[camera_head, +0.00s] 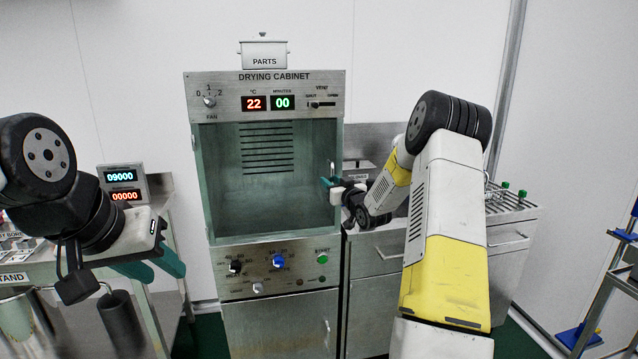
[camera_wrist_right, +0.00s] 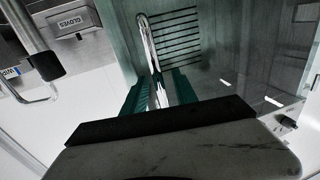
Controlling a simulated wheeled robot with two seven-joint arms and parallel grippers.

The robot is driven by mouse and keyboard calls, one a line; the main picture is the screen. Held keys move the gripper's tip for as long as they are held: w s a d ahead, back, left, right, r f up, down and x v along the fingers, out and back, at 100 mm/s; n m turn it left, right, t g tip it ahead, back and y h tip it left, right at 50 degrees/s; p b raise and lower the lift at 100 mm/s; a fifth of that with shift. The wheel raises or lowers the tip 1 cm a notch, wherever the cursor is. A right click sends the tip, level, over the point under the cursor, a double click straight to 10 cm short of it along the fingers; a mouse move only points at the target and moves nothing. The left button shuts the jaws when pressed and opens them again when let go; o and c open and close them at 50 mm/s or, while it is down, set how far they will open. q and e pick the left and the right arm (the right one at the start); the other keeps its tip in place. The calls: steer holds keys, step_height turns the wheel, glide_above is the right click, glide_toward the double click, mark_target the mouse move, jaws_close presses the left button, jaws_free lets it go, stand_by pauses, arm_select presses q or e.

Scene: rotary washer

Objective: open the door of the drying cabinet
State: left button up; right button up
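The drying cabinet (camera_head: 264,90) stands in the middle of the head view. Its glass door (camera_head: 265,190) appears closed over a teal interior. The upright chrome door handle (camera_head: 332,170) is at the door's right edge; it also shows in the right wrist view (camera_wrist_right: 147,45). My right gripper (camera_head: 328,184) is at the handle's lower part. In the right wrist view its green fingers (camera_wrist_right: 162,88) lie close on both sides of the handle and seem shut on it. My left gripper (camera_head: 168,272) is open and empty, at the lower left, away from the cabinet.
A parts box (camera_head: 264,54) sits on the cabinet. A steel counter (camera_head: 374,255) with a gloves box (camera_wrist_right: 75,20) adjoins its right side. A stand with a digital display (camera_head: 123,184) and a dark cylinder (camera_head: 120,318) are at the left. A trolley (camera_head: 610,290) is far right.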

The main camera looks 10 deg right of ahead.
jaws_close()
stand_by(1.3)
